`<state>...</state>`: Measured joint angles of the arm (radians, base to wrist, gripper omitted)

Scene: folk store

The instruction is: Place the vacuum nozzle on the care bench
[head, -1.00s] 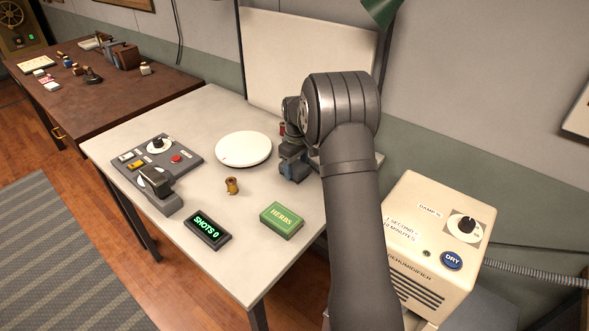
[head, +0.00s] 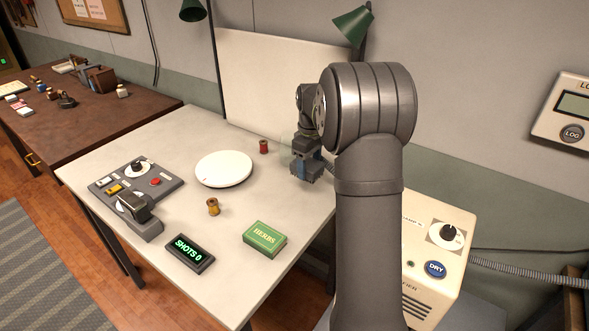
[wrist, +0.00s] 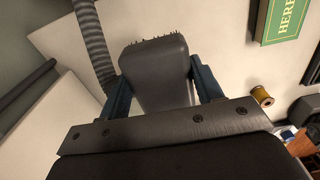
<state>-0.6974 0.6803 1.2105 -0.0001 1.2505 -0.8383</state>
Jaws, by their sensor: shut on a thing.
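The vacuum nozzle (wrist: 155,72) is a dark grey, tapered head with bristles along its far edge and a ribbed grey hose (wrist: 93,45) beside it. My gripper (wrist: 162,92) is shut on it, with one blue finger on each side. In the head view my gripper (head: 306,168) is over the right part of a pale-topped table (head: 130,150), right of a white round disc (head: 224,169). The nozzle is hard to make out there, and I cannot tell whether it touches the tabletop. No label shows which table is the care bench.
On the pale table are a red spool (head: 263,146), a brass spool (head: 213,207), a green herbs box (head: 264,239), a shots display (head: 190,253) and a control panel (head: 137,182). A dehumidifier (head: 437,240) stands at right. A brown table (head: 90,115) with small items stands at left.

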